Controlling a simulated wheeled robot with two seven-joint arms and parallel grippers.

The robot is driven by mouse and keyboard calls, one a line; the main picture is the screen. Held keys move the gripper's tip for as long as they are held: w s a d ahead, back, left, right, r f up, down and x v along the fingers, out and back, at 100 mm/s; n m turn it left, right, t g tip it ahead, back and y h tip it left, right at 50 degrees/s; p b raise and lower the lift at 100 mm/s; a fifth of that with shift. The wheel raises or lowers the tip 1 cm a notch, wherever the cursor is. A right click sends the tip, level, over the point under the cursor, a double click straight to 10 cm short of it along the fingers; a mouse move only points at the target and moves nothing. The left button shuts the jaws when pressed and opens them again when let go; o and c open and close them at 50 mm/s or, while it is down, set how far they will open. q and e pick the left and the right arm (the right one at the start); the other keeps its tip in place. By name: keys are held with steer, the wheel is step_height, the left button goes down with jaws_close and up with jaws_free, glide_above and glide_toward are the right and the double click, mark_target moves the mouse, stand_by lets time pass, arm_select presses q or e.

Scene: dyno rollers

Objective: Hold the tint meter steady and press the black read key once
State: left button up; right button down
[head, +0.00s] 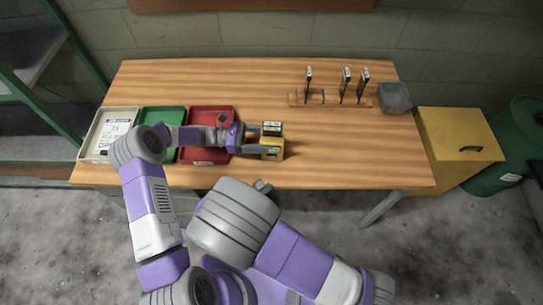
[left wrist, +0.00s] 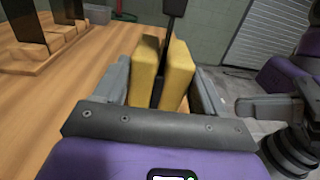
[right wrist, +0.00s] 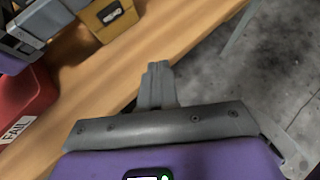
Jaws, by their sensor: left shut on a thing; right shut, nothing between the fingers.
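The tint meter (head: 271,154) is a small yellow block near the table's front edge. In the left wrist view it shows as two yellow halves (left wrist: 178,75) with a dark slot between them. A black strip (left wrist: 173,38) stands up out of the slot, and its pale-labelled top (head: 271,128) shows in the head view. My left gripper (head: 257,141) is shut on the meter from the left. My right gripper (head: 263,186) is shut and empty, in front of the table edge, apart from the meter. The right wrist view shows its closed fingertips (right wrist: 157,75).
A white tray (head: 84,154), a green tray (head: 163,109) and a red tray (head: 211,107) line the table's left. A wooden rack (head: 324,98) with several black labelled strips and a grey bin (head: 395,98) stand at the back right. The table right of the meter is clear.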

steer(key=shift+w+d, duration=0.15)
steer(key=shift+w, duration=1.8)
steer(key=shift+w+d, duration=0.15)
steer(key=shift+w, duration=1.75)
steer(key=shift+w, duration=0.4)
steer(key=shift+w, duration=0.4)
steer(key=shift+s, duration=0.8)
steer(key=shift+s+a, duration=0.15)
steer(key=shift+s, duration=2.35)
